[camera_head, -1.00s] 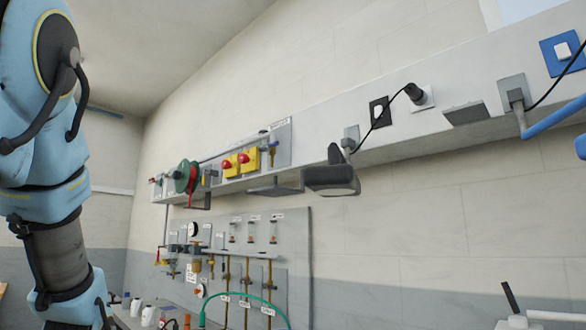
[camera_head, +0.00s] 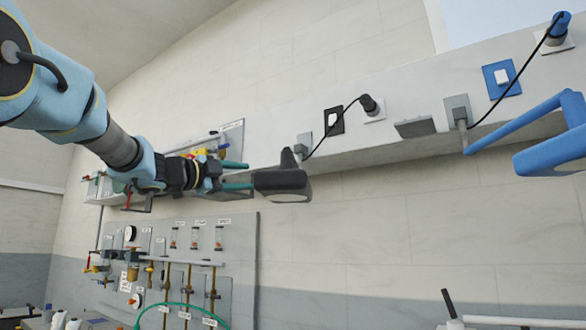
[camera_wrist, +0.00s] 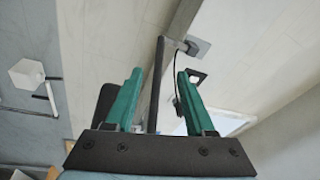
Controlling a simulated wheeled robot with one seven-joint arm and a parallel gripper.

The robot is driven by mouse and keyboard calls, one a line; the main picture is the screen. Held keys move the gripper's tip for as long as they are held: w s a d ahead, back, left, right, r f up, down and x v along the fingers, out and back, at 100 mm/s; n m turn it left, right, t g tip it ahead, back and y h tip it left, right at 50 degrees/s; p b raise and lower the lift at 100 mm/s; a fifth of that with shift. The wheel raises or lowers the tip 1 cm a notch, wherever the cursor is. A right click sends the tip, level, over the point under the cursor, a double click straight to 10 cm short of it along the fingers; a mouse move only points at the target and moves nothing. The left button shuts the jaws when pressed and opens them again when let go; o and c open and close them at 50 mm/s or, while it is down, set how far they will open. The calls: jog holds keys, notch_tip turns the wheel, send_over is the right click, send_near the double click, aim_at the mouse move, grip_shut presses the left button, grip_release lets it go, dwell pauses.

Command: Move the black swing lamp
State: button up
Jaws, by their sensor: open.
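The black swing lamp (camera_head: 283,181) hangs from a grey mount (camera_head: 303,147) on the wall ledge, its broad dark head turned outward. My gripper (camera_head: 246,175) is open just left of the lamp head, its teal fingers pointing at it. In the wrist view, a dark bar that looks like the lamp's arm (camera_wrist: 155,85) shows between my open fingers (camera_wrist: 160,72). A dark shape, likely the lamp head (camera_wrist: 104,100), is partly hidden behind the left finger. I cannot tell whether either finger touches the lamp.
A black switch plate (camera_head: 334,121) and a plug with a black cord (camera_head: 371,106) are beside the black lamp's mount. A panel of gauges and pipes (camera_head: 190,260) is below.

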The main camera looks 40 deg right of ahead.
jog(key=s+d+r+m+g+p, duration=0.1)
jog(key=s+d, duration=0.1)
jog(key=d, duration=0.1)
jog(key=s+d+r+m+g+p, duration=0.1)
jog(key=d+p, duration=0.1)
jog(key=d, duration=0.2)
jog(key=s+d+r+m+g+p, duration=0.1)
jog(key=s+d+p, duration=0.1)
jog(key=d, duration=0.2)
jog(key=shift+s+d+r+m+g, duration=0.25)
jog(key=shift+s+r+m+g, duration=0.05)
jog(key=shift+r, duration=0.1)
jog(key=shift+d, duration=0.45)
jog(key=shift+f, duration=0.1)
grip_shut()
dwell(0.5)
